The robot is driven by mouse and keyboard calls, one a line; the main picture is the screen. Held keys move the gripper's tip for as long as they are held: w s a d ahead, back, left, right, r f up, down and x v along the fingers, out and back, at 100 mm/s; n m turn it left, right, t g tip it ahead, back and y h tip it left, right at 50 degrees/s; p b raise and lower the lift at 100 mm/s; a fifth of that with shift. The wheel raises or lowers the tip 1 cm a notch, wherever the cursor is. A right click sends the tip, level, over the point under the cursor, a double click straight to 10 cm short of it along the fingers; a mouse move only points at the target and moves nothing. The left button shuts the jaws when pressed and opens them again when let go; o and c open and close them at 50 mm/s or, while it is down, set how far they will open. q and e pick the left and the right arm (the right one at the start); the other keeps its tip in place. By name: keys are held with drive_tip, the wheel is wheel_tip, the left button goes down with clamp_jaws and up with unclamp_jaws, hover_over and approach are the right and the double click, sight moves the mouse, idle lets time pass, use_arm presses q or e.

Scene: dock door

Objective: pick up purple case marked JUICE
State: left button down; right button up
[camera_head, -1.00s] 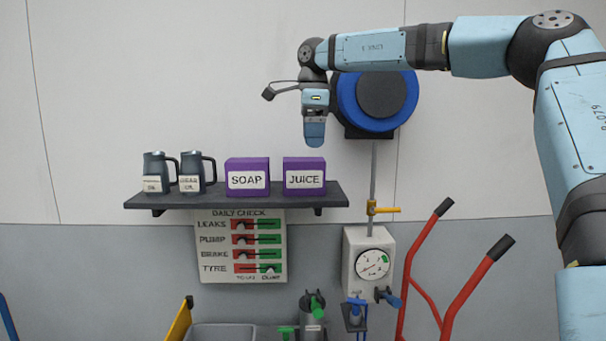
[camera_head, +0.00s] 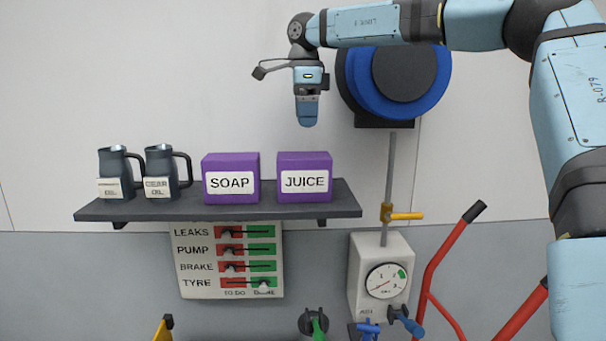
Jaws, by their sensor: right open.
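The purple case marked JUICE (camera_head: 304,170) stands upright near the right end of a dark wall shelf (camera_head: 335,205). A like purple case marked SOAP (camera_head: 231,170) stands just left of it, with a small gap between. My right gripper (camera_head: 307,124) points down above the JUICE case, apart from it and in front of the wall. It is open and holds nothing; its fingers overlap in this view. My left gripper does not show.
Two dark jugs (camera_head: 162,165) stand at the shelf's left. A blue hose reel (camera_head: 397,80) is on the wall right of my gripper, with a pipe and gauge box (camera_head: 382,280) below. A daily-check board (camera_head: 230,262) hangs under the shelf. Red handles (camera_head: 450,255) rise at right.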

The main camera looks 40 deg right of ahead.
sight(304, 155)
wheel_tip(304, 155, down, 7)
drive_tip(key=shift+d+p, duration=0.1)
drive_tip(key=shift+p, duration=0.35)
drive_tip(key=shift+f+p, duration=0.35)
drive_tip(key=shift+f, duration=0.15)
drive_tip(key=f, duration=0.1)
drive_tip(key=f+p, duration=0.1)
drive_tip(key=f, duration=0.1)
drive_tip(key=shift+w+f, duration=0.3)
drive_tip(key=shift+f, duration=0.45)
drive_tip(key=shift+r, duration=0.1)
drive_tip(key=shift+c, duration=0.5)
drive_tip(key=c, duration=1.1)
drive_tip(key=shift+r, duration=0.15)
